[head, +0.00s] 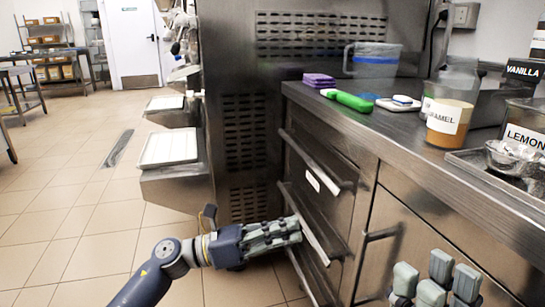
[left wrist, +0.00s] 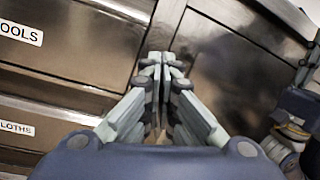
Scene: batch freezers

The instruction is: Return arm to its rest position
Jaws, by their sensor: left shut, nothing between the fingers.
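My left gripper (head: 296,229) reaches in from the left in the head view, in front of the drawer stack (head: 318,172) under the counter. In the left wrist view the left gripper's fingers (left wrist: 160,62) come together at the tips with nothing held. The drawer fronts fill the background there, with labels ending in "OOLS" (left wrist: 22,34) and "LOTHS" (left wrist: 16,128). I cannot tell whether the fingers touch the drawers. My right gripper (head: 436,284) shows only its fingers at the bottom right of the head view, and its opening is unclear.
The steel counter (head: 420,118) holds a clear jug (head: 374,67), purple cloths (head: 319,80), a green-handled tool (head: 350,101), a caramel tub (head: 447,122) and a tray (head: 478,163). A freezer (head: 235,100) with white trays (head: 170,148) stands behind. Tiled floor (head: 60,190) is free at left.

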